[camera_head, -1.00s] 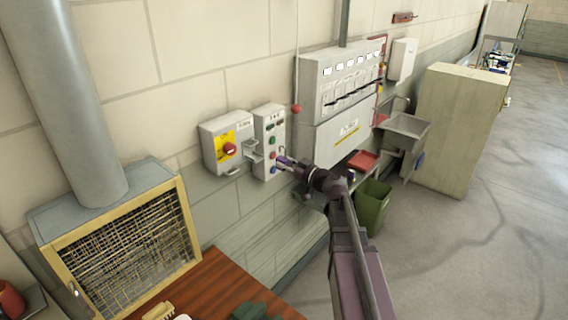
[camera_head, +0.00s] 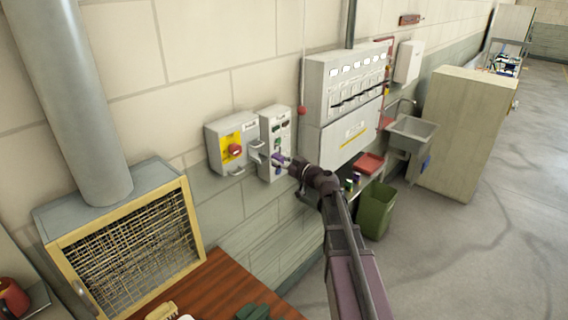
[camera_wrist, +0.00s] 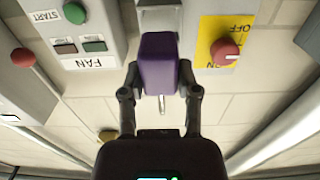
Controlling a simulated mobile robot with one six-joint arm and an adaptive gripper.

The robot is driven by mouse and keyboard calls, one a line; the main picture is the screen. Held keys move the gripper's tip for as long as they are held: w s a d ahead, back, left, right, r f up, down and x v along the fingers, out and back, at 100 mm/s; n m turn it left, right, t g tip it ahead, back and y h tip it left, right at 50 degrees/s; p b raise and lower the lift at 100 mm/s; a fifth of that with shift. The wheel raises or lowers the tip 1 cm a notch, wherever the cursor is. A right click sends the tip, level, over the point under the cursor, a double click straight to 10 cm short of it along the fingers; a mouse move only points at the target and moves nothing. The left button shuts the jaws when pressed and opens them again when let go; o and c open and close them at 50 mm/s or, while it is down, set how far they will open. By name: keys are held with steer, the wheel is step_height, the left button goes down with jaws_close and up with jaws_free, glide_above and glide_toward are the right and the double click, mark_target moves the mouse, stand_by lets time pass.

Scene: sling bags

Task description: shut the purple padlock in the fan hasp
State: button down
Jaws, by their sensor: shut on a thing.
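The purple padlock (camera_wrist: 160,62) is between the fingers of my gripper (camera_wrist: 160,88) in the wrist view, which is shut on it. A thin metal rod sticks out below its body there. In the head view my gripper (camera_head: 290,164) holds the padlock (camera_head: 278,158) in front of the grey control box. The light grey hasp (camera_head: 256,149) stands out between the yellow-faced switch box (camera_head: 230,147) and the control box. In the wrist view a pale grey part, seemingly the hasp (camera_wrist: 160,14), lies just beyond the padlock. Whether they touch cannot be told.
The control box (camera_wrist: 75,28) with green buttons and the yellow panel (camera_wrist: 210,45) with a red knob flank the padlock closely. A red pull ball (camera_head: 302,110) hangs nearby. A large grey panel (camera_head: 315,80) stands to the right, with a green bin (camera_head: 376,210) below.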

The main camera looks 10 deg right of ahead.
mark_target(263, 160)
steer(key=shift+w+a, duration=0.25)
steer(key=shift+w, duration=0.1)
stand_by(1.0)
steer(key=shift+x, duration=3.75)
stand_by(0.7)
steer(key=shift+f, duration=0.2)
stand_by(0.3)
steer(key=shift+c, duration=1.3)
jaws_free()
steer(key=shift+o, duration=1.3)
